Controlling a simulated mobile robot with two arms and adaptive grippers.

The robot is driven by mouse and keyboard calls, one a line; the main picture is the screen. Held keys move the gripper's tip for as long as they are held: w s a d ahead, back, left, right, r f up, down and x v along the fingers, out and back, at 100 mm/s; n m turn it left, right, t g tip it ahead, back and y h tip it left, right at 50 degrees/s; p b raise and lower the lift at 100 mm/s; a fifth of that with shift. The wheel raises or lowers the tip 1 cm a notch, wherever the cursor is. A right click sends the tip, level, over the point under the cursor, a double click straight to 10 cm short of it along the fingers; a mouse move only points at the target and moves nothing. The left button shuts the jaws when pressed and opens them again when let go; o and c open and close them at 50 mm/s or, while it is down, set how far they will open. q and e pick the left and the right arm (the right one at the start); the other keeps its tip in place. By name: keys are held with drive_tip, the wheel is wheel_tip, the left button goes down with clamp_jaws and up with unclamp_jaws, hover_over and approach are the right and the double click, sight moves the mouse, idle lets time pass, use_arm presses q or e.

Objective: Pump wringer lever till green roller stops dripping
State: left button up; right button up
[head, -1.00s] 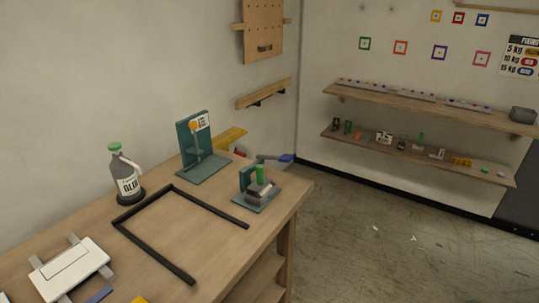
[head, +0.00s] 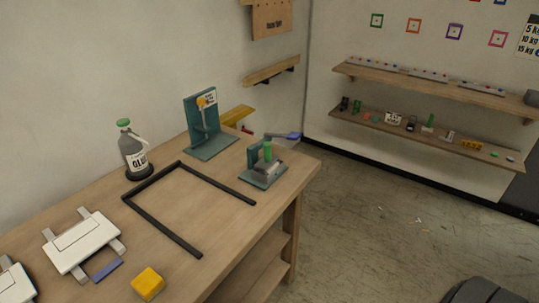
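A small teal-based device with an upright green roller (head: 267,152) stands near the far right corner of the workbench. A grey block sits at its base, and a blue-handled lever (head: 288,137) sticks out behind it to the right. I take this device for the wringer. Any drips are too small to tell. Neither of my grippers can be made out in the head view.
A black frame (head: 160,222) lies mid-bench. Behind it stand a grey bottle (head: 133,150) with a green cap and a teal stand (head: 201,122). A yellow block (head: 148,284) and a white device (head: 82,245) are nearer. Open floor (head: 380,220) lies right of the bench.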

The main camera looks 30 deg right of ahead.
clamp_jaws()
idle(1.1)
